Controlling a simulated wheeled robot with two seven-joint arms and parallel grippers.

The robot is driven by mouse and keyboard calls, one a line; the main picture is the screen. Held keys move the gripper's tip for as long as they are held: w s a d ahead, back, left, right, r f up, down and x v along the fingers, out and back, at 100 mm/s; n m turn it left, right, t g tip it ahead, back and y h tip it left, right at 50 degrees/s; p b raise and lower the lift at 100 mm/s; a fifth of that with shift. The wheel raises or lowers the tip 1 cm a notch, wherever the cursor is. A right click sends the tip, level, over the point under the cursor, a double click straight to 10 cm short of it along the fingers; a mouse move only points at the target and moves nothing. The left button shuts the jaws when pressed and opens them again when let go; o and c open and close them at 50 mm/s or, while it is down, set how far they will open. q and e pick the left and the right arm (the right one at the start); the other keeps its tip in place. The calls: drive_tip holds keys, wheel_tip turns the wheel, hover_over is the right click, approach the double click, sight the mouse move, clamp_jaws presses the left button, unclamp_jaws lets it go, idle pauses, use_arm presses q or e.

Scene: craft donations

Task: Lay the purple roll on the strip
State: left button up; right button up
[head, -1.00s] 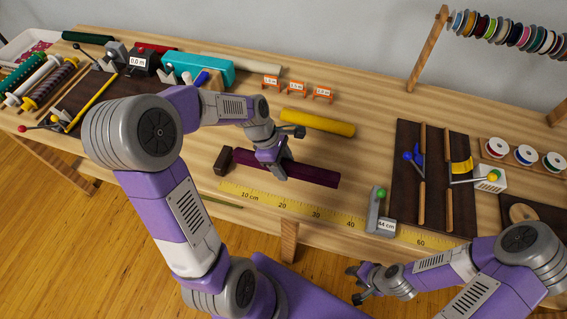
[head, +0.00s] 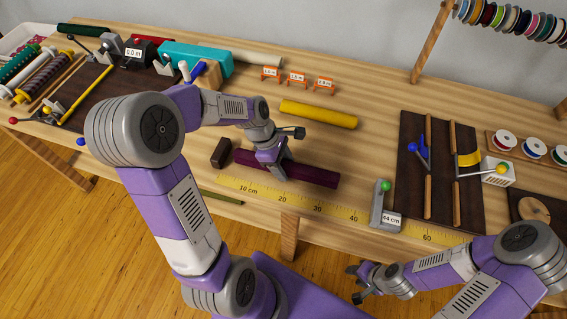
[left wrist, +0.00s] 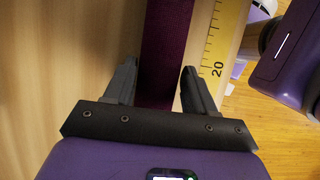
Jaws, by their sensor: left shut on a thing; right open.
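The purple roll (head: 312,175) is a long dark purple bar beside the yellow measuring strip (head: 268,195), on its far side and roughly parallel to it. Bare wood shows between them. My left gripper (head: 277,170) is shut on the roll near its middle, from above. In the left wrist view the roll (left wrist: 163,50) passes between the two fingers (left wrist: 160,85), and the strip (left wrist: 224,40) lies to its right. I cannot tell if the roll is lifted off the table. My right gripper (head: 358,283) is open and empty in front of the table.
A dark block (head: 221,153) stands at the strip's left end. A grey stop with a green knob (head: 379,208) and a "64 cm" label stands on the strip's right part. A yellow roll (head: 318,114) lies behind. A dark board (head: 410,200) is at right.

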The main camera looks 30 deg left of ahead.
use_arm(q)
drive_tip(key=o, duration=1.2)
drive_tip(key=shift+o, duration=0.2)
drive_tip(key=shift+r, duration=0.1)
drive_tip(key=p+v, duration=0.2)
drive_tip(key=v, duration=0.4)
drive_tip(key=shift+a+r+p, duration=0.1)
drive_tip(key=shift+p, duration=0.25)
drive_tip(key=shift+s+a+r, duration=0.1)
drive_tip(key=shift+a+r, duration=0.15)
drive_tip(key=shift+r, duration=0.25)
